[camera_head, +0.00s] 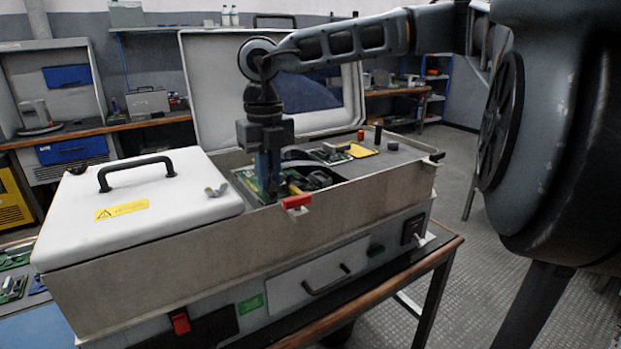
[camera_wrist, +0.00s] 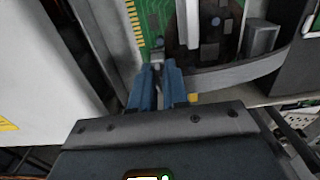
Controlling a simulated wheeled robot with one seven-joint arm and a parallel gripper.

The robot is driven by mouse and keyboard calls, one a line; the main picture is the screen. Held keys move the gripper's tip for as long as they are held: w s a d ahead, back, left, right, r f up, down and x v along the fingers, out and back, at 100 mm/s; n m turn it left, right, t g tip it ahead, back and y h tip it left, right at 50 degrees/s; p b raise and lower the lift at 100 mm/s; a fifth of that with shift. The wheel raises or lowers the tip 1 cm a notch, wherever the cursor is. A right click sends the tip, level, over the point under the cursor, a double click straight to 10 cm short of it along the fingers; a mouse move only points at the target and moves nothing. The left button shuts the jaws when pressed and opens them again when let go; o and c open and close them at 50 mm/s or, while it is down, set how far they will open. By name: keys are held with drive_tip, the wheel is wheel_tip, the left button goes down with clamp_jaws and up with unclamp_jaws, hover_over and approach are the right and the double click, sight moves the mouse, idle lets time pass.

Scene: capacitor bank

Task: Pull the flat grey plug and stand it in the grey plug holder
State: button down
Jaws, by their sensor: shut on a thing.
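My gripper (camera_head: 268,192) reaches down into the open bay of the cabinet (camera_head: 330,190). Its blue fingers also show in the wrist view (camera_wrist: 157,85), close together. They are shut on a small grey piece, the flat grey plug (camera_wrist: 157,64), which is mostly hidden between the fingertips. A flat grey ribbon (camera_wrist: 235,75) curves away to the right from beside the fingers. The plug is at the edge of a green circuit board (camera_wrist: 165,18); I cannot tell whether it is still seated. I cannot make out the grey plug holder for certain.
A white lid with a black handle (camera_head: 135,172) covers the cabinet's left part. A raised lid (camera_head: 215,95) stands behind the bay. A red latch (camera_head: 297,201) is on the front rim. A yellow plate (camera_head: 361,150) and small posts (camera_head: 378,135) stand on the grey deck at right.

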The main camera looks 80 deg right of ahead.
drive_tip(key=shift+r+p, duration=0.6)
drive_tip(key=shift+r, duration=0.8)
drive_tip(key=shift+s+d+b, duration=0.3)
drive_tip(key=shift+s+d, duration=1.05)
drive_tip(key=shift+s, duration=0.2)
drive_tip(key=shift+s+d+b, duration=0.3)
drive_tip(key=shift+s+d, duration=1)
drive_tip(key=shift+s, duration=0.3)
drive_tip(key=shift+s+d+b, duration=0.3)
drive_tip(key=shift+s+d, duration=1.05)
drive_tip(key=shift+s, duration=0.2)
drive_tip(key=shift+f, duration=0.15)
drive_tip(key=shift+f+b, duration=0.35)
drive_tip(key=shift+b, duration=0.1)
drive_tip(key=shift+f+b, duration=1.35)
drive_tip(key=shift+f, duration=0.05)
